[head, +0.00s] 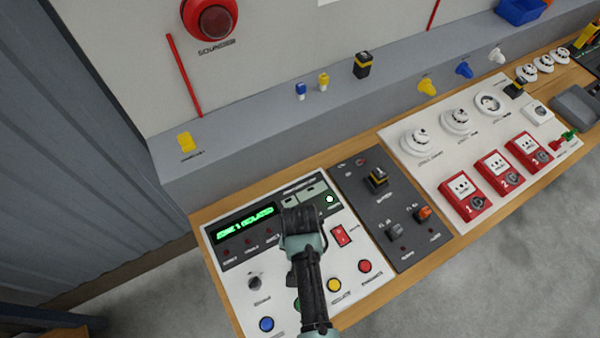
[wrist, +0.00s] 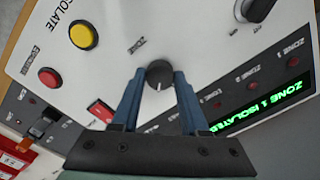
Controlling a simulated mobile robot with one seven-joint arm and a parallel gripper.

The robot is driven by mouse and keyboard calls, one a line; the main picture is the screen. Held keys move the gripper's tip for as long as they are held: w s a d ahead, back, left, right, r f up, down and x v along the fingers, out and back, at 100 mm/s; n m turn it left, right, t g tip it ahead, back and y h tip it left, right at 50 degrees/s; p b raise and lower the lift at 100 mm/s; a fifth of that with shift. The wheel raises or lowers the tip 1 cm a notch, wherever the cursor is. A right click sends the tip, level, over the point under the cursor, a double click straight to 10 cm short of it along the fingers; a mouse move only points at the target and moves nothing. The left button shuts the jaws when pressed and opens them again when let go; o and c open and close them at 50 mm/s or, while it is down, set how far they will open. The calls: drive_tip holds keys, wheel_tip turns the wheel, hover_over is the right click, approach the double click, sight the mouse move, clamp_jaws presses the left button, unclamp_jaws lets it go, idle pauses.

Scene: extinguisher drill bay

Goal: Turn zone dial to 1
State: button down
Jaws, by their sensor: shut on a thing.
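The zone dial (wrist: 159,73) is a dark round knob on the white panel (wrist: 125,45), with a pale pointer mark toward the bottom of the wrist view. My gripper (wrist: 160,82) has its blue fingers on either side of the knob, shut on it. In the head view my gripper (head: 301,222) is over the panel and hides the dial. The green display (head: 246,220) reads "ZONE 1 ISOLATED", and it also shows in the wrist view (wrist: 265,105). The dial's position numbers cannot be read.
Around the dial are a red rocker switch (head: 341,236), a yellow button (head: 334,285), a red button (head: 365,266), a blue button (head: 266,324) and a dark knob (head: 254,283). A dark panel (head: 395,205) adjoins on the right, then red call points (head: 462,195).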

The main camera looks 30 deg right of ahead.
drive_tip(key=n+p, duration=0.1)
drive_tip(key=n, duration=0.3)
drive_tip(key=shift+r+n, duration=0.1)
drive_tip(key=shift+n, duration=0.2)
drive_tip(key=n, duration=0.4)
drive_tip(key=shift+p, duration=0.35)
drive_tip(key=shift+c, duration=2.1)
unclamp_jaws()
wheel_tip(320, 180, up, 13)
drive_tip(key=b, duration=0.1)
drive_tip(key=shift+b, duration=0.35)
